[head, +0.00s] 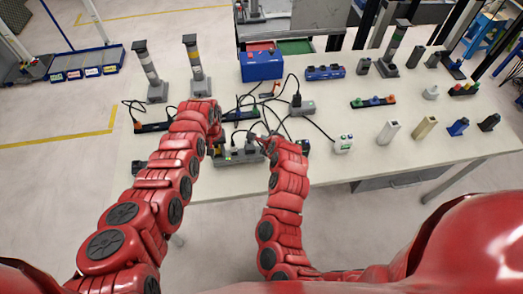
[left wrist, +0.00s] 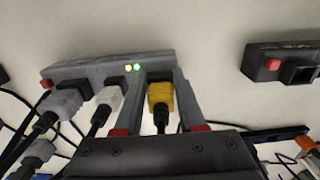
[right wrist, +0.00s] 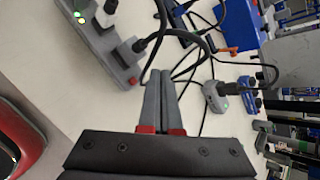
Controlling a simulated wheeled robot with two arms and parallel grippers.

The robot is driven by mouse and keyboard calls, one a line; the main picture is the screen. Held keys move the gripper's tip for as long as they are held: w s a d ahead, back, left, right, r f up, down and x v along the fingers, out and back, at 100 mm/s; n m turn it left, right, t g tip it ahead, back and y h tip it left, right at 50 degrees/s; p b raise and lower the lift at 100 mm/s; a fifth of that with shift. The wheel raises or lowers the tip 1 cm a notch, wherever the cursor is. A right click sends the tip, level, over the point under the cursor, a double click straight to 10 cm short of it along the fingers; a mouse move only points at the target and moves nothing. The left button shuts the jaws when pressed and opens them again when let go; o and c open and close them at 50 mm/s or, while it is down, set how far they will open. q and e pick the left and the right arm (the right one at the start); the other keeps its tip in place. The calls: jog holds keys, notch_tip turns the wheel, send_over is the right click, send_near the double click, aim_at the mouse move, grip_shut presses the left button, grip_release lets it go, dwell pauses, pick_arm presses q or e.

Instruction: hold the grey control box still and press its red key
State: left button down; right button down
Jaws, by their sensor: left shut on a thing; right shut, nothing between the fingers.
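The grey control box (head: 238,157) lies near the table's front edge between my two grippers. In the left wrist view the box (left wrist: 65,73) carries grey, white and yellow plugs and lit lamps; its red key (left wrist: 46,84) is at the left end. My left gripper (left wrist: 161,78) is closed around the yellow plug (left wrist: 160,96) at the box's other end; its fingertips reach the box. In the right wrist view the red key (right wrist: 133,81) is just left of my right gripper (right wrist: 160,75), which is shut, empty and apart from it.
Black cables cross the table beside and behind the box. A second dark box with a red key (left wrist: 272,64) lies nearby. A blue box (head: 261,66) and two grey lamp posts (head: 197,70) stand behind. Several small devices fill the right side.

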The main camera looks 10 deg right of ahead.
pick_arm(q)
jog(key=shift+c, duration=2.1)
grip_release()
